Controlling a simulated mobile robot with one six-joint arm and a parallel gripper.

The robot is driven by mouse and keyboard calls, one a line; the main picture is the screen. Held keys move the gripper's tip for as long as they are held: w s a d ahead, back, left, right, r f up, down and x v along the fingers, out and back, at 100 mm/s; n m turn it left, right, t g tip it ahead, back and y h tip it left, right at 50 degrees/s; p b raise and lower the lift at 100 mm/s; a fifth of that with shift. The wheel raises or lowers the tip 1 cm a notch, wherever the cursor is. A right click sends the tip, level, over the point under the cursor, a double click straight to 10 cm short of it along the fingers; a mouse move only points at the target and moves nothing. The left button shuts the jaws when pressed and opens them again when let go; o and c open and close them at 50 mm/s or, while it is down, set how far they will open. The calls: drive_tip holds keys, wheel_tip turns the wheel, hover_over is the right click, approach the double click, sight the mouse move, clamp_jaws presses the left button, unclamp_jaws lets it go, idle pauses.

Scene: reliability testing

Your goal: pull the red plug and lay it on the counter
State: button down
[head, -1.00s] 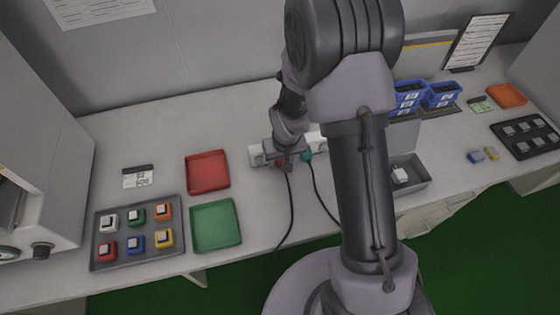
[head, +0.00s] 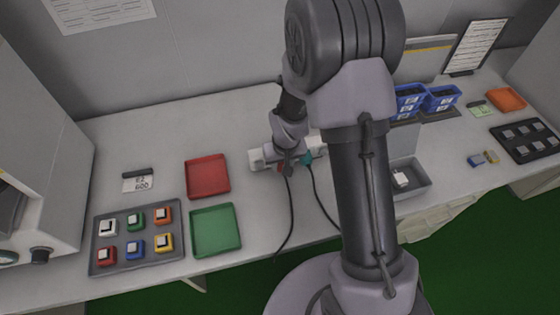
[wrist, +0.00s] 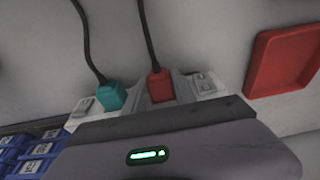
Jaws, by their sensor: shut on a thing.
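The red plug (wrist: 160,86) sits between the two fingers of my gripper (wrist: 162,88) in the wrist view, with its black cord running up and away. My gripper is shut on it. In the head view my gripper (head: 286,166) is down at the white power strip (head: 257,158) and mostly hides the red plug. The strip also shows on both sides of the fingers in the wrist view (wrist: 207,84). My fingers hide whether the plug's pins are in the socket. The counter (head: 150,140) is pale grey.
A teal plug (wrist: 111,96) is in the strip close beside my gripper, its cord hanging over the counter's front edge. A red tray (head: 208,176) and green tray (head: 215,230) lie left. A grey bin (head: 415,180) stands right. Counter behind the trays is clear.

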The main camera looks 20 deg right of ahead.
sight(269, 205)
drive_tip(key=shift+s+b, duration=0.7)
drive_tip(key=shift+s, duration=1.8)
drive_tip(key=shift+s, duration=0.1)
drive_tip(key=shift+s+a+f+b, duration=0.1)
drive_tip(key=shift+s+a+b, duration=0.55)
drive_tip(key=shift+a+b, duration=0.3)
drive_tip(key=s+a+b, duration=0.1)
drive_tip(key=a+b, duration=0.1)
drive_tip(key=shift+s+a+f+b, duration=0.1)
drive_tip(key=shift+s+b, duration=0.1)
drive_tip(key=shift+b, duration=0.15)
drive_tip(key=shift+s+a+r+b, duration=0.2)
drive_tip(key=shift+s+a+b, duration=0.7)
drive_tip(key=shift+a, duration=0.3)
drive_tip(key=shift+s+x, duration=0.15)
drive_tip(key=shift+x, duration=0.6)
drive_tip(key=shift+s+x, duration=0.2)
drive_tip(key=shift+x, duration=0.5)
drive_tip(key=c, duration=0.9)
unclamp_jaws()
drive_tip(key=shift+f, duration=0.1)
drive_tip(key=shift+c, duration=0.2)
